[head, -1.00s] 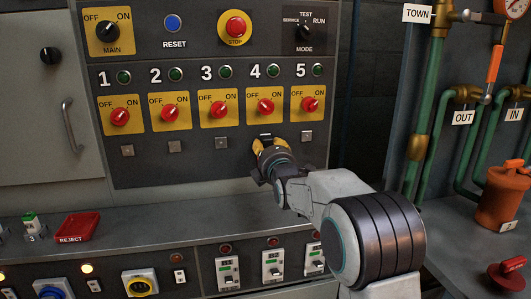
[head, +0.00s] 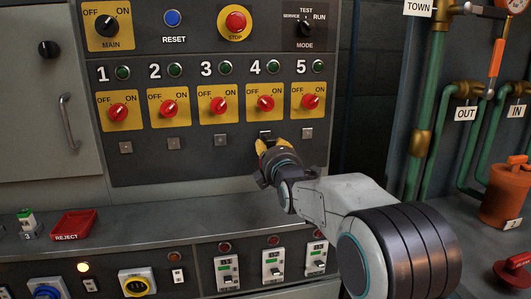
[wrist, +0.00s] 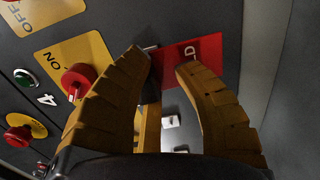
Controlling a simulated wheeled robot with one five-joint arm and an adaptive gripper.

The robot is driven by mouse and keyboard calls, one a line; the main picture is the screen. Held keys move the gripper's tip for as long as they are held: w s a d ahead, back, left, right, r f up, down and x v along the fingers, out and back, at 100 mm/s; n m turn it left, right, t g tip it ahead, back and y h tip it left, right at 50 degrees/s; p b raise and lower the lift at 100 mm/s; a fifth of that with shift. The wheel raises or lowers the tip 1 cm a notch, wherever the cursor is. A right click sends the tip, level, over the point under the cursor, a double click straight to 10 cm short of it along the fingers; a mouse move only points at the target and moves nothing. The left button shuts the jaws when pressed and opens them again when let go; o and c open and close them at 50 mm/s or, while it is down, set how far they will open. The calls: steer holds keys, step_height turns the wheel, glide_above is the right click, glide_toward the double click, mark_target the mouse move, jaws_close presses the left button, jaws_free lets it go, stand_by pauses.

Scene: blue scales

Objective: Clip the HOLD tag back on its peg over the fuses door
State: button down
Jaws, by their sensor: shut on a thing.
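The red HOLD tag shows in the wrist view (wrist: 207,48), with a letter D readable and the rest covered by the fingers. My gripper (wrist: 163,62) is shut on it, close to the dark switch panel. In the head view my gripper (head: 272,146) is at the panel just below switch 4, over the small square fitting (head: 265,134) there. The tag is hidden behind the fingers in that view. A grey cabinet door (head: 35,120) with a bar handle and a black knob is at the left; no fuses label is readable.
Red switches, including switch 5 (head: 311,101), sit close above my gripper. A grey ledge (head: 150,225) runs below, with a red REJECT tray (head: 73,225). Green pipes (head: 418,130) and an orange can (head: 505,190) are at the right.

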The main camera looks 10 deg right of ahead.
steer(key=shift+s+b, duration=0.8)
steer(key=shift+s, duration=0.45)
steer(key=shift+s, duration=0.1)
